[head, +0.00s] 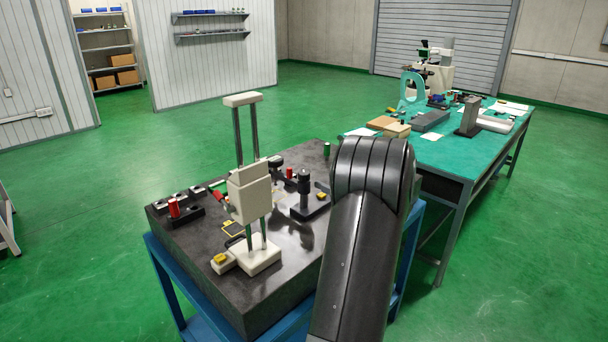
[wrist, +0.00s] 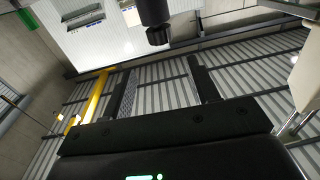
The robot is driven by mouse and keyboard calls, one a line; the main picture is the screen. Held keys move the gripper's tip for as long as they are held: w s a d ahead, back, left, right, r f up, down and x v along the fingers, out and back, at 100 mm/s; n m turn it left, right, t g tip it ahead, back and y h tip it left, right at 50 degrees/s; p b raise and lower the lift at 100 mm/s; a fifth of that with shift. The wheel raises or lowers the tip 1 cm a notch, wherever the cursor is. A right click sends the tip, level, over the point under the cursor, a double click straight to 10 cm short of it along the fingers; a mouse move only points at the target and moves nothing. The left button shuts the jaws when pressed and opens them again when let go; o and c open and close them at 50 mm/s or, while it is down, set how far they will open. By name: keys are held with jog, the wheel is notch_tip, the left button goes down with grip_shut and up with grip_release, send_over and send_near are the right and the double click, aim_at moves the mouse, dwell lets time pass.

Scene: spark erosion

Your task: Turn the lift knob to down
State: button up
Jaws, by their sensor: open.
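A cream lift-like device (head: 249,195) stands on the dark stone slab, with a body on two metal posts and a cream crossbar on top. A small cream box with a yellow knob-like top (head: 220,258) sits beside its base; I cannot tell whether this is the lift knob or which way it is set. My arm fills the lower middle of the head view, and my gripper is hidden there. In the wrist view my gripper (wrist: 160,66) is open, with two dark fingers apart and nothing between them. A black cylinder (wrist: 155,20) shows beyond the fingers.
The dark stone slab (head: 290,270) on a blue stand holds red-topped parts (head: 174,207) and a black stand (head: 304,190). A green-topped bench (head: 450,160) with tools stands behind at right. Green floor is free at left. A pale cream surface (wrist: 306,80) edges the wrist view at right.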

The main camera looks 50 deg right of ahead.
aim_at(309, 175)
jog(key=shift+y, duration=0.3)
jog(key=w, duration=0.6)
jog(key=w+a, duration=0.1)
jog(key=w, duration=0.3)
jog(key=shift+f, duration=0.3)
jog(key=shift+c, duration=0.5)
jog(key=c, duration=0.9)
jog(key=shift+o, duration=0.2)
